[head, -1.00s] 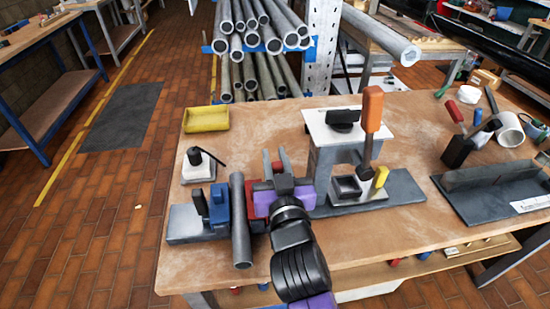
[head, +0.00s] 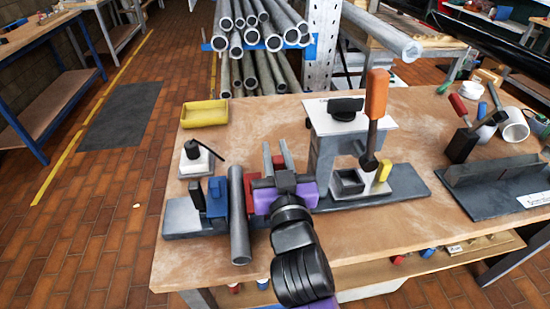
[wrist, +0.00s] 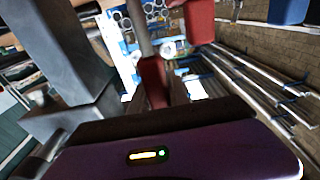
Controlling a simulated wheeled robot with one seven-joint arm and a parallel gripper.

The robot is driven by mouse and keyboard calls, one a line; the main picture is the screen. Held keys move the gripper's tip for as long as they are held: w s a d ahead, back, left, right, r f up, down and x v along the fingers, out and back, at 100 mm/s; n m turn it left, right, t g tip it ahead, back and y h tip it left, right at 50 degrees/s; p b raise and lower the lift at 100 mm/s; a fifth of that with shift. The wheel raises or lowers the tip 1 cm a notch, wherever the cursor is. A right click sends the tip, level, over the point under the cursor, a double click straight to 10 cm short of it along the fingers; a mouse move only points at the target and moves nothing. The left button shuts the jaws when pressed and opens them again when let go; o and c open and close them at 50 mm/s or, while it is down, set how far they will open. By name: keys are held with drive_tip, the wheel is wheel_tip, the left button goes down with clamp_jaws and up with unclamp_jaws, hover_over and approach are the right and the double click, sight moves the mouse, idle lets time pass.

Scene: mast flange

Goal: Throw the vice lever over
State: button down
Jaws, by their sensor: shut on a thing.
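The vice stands at the bench's left front, with a grey body (head: 182,216), a blue jaw (head: 217,198) and a red part (head: 251,186). My gripper (head: 277,160) is just right of the red part and points away over the bench. It is shut on the vice lever, whose red grip shows in the wrist view (wrist: 152,82) with a grey rod above it. The fingers largely hide the lever in the head view. The blue part (wrist: 288,10) shows top right in the wrist view.
A grey press-like stand (head: 328,150) with an orange-handled lever (head: 377,95) is close right of my gripper. A yellow tray (head: 204,113) and a small white block with a black handle (head: 196,165) lie behind the vice.

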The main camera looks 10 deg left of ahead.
sight(279, 168)
drive_tip(key=shift+s+d+f+t+y+b, duration=0.15)
drive_tip(key=shift+s+t+b, duration=0.4)
drive_tip(key=shift+b, duration=1.35)
drive_tip(key=shift+s+d+f+t+y+b, duration=0.15)
drive_tip(key=shift+s+t+b, duration=0.4)
drive_tip(key=shift+b, duration=1.35)
drive_tip(key=shift+s+d+t+y+b, duration=0.15)
drive_tip(key=shift+s+t+b, duration=0.4)
drive_tip(key=shift+b, duration=1.35)
drive_tip(key=shift+s+d+r+t+b, duration=0.1)
drive_tip(key=shift+s+r+t+b, duration=0.2)
drive_tip(key=shift+b, duration=0.7)
drive_tip(key=c, duration=1.2)
unclamp_jaws()
drive_tip(key=shift+c, duration=0.2)
drive_tip(key=shift+s, duration=0.1)
drive_tip(key=b+v, duration=0.1)
drive_tip(key=v, duration=0.6)
drive_tip(key=shift+s, duration=0.35)
drive_tip(key=shift+d+f, duration=0.1)
drive_tip(key=shift+d, duration=0.05)
